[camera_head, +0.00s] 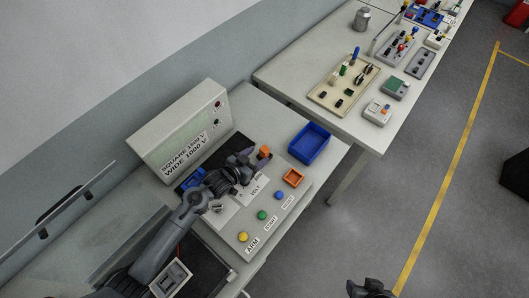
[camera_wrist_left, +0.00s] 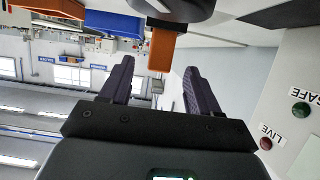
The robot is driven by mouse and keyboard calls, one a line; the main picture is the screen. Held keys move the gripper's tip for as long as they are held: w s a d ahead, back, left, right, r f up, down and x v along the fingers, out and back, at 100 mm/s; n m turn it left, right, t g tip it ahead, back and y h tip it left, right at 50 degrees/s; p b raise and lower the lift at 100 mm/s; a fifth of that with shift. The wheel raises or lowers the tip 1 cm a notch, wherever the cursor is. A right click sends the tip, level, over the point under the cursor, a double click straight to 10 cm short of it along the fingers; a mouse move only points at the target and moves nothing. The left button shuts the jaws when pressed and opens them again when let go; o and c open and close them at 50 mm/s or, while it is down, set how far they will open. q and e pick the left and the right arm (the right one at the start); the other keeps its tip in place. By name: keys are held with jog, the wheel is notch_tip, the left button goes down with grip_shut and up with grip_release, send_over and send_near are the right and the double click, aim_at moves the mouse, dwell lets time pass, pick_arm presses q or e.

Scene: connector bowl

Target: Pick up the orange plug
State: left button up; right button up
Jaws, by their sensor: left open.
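The orange plug (camera_head: 264,152) stands at the back right of the grey console, just beyond the tips of my left gripper (camera_head: 247,160). In the left wrist view the orange plug (camera_wrist_left: 163,50) shows as an orange block hanging from a dark part at the top. It lies in line with the gap between the two dark fingers of my left gripper (camera_wrist_left: 158,68), which is open and empty. I cannot tell whether a finger touches it. A dark end, seemingly my right gripper (camera_head: 370,288), shows at the bottom edge; its jaws are unclear.
A test box (camera_head: 180,130) stands behind my left arm. Yellow (camera_head: 243,237), green (camera_head: 262,215) and blue (camera_head: 280,196) buttons line the console front.

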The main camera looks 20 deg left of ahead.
pick_arm(q)
jog(key=shift+x, duration=1.35)
jog(key=shift+s, duration=0.1)
jog(key=c, duration=1.1)
jog(key=shift+c, duration=0.2)
